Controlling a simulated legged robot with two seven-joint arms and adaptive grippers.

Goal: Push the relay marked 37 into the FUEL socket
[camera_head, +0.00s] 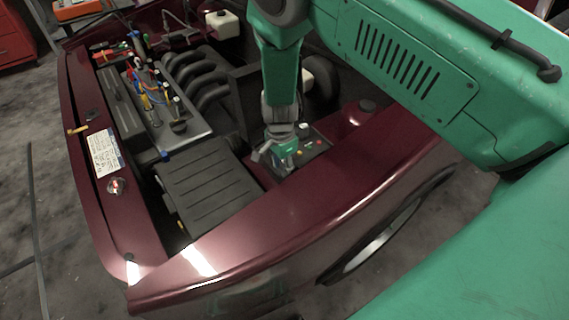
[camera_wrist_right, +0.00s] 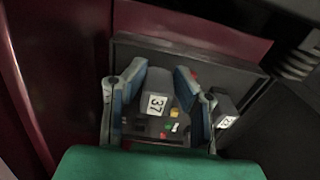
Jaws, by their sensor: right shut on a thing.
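The relay marked 37 (camera_wrist_right: 157,104) is a dark block with a white label, between the blue-grey fingers of my right gripper (camera_wrist_right: 160,88) in the right wrist view. The gripper is shut on it, over the dark fuse box (camera_wrist_right: 230,70). In the head view my right gripper (camera_head: 283,152) points down at the fuse box (camera_head: 312,150) in the engine bay and hides part of it. I cannot tell how high the relay is above the box, and the FUEL socket cannot be made out. My left gripper is not in view.
Another dark relay with a white label (camera_wrist_right: 227,116) stands right of the fingers. Small yellow, red, green and white pieces (camera_wrist_right: 174,118) lie near the held relay. The maroon fender (camera_head: 330,190) borders the bay, with a black ribbed cover (camera_head: 212,185) left of the box.

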